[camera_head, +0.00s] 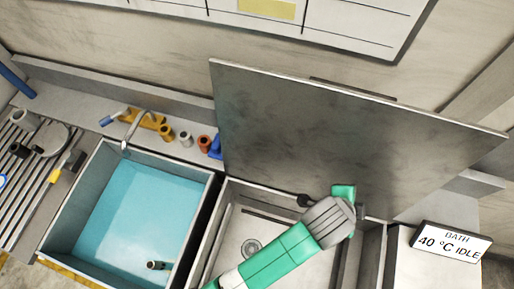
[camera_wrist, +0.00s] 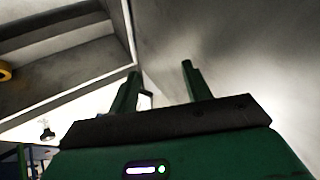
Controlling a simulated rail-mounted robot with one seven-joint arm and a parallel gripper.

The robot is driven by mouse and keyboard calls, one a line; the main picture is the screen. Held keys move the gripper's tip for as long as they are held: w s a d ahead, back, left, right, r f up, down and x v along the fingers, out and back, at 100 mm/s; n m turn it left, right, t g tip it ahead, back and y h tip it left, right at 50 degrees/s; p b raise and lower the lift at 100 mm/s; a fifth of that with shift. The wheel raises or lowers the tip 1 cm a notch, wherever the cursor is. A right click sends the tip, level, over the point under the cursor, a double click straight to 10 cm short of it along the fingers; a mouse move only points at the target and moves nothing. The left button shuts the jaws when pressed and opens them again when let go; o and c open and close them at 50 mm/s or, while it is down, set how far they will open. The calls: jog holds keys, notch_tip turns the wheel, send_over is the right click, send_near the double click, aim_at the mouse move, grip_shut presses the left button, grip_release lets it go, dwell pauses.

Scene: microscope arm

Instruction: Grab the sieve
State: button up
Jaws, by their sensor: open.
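I cannot identify a sieve for certain. A round grey piece (camera_head: 52,138), possibly the sieve, lies on the slatted drainboard at the far left in the head view. My gripper (camera_head: 343,196) is over the right basin, in front of the raised grey panel, far from that piece. In the wrist view my gripper (camera_wrist: 160,75) shows two green fingers, apart with nothing between them. The right finger appears against the grey panel surface; I cannot tell whether it touches.
A basin of blue water (camera_head: 140,215) has a small dark cylinder in it. The empty right basin (camera_head: 232,230) has a drain. The large grey panel (camera_head: 340,135) stands up behind it. Small cups and a faucet (camera_head: 130,128) line the back ledge.

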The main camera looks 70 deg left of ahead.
jog(key=s+a+f+m+g, duration=0.1)
jog(key=s+f+g, duration=0.1)
jog(key=s+f, duration=0.35)
jog(key=s+f+g+h+b, duration=0.1)
jog(key=s+f, duration=0.1)
jog(key=f, duration=0.7)
jog(key=s+a+f+m+g, duration=0.1)
jog(key=s+f+g, duration=0.15)
jog(key=f, duration=0.45)
jog(key=m+g, duration=0.2)
send_over(252, 249)
jog(key=s, duration=0.1)
jog(key=shift+h, duration=0.4)
jog(key=f, duration=0.8)
jog(key=f+b, duration=0.1)
jog(key=f, duration=0.7)
jog(key=shift+d, duration=0.2)
jog(key=shift+w+r, duration=0.2)
jog(key=shift+w+f, duration=0.15)
jog(key=f+b, duration=0.1)
jog(key=f, duration=0.2)
jog(key=f+b, duration=0.1)
jog(key=f, duration=0.3)
jog(key=shift+w+a+f+b, duration=0.1)
jog(key=shift+a+f+b, duration=0.15)
jog(key=shift+b, duration=0.1)
grip_shut()
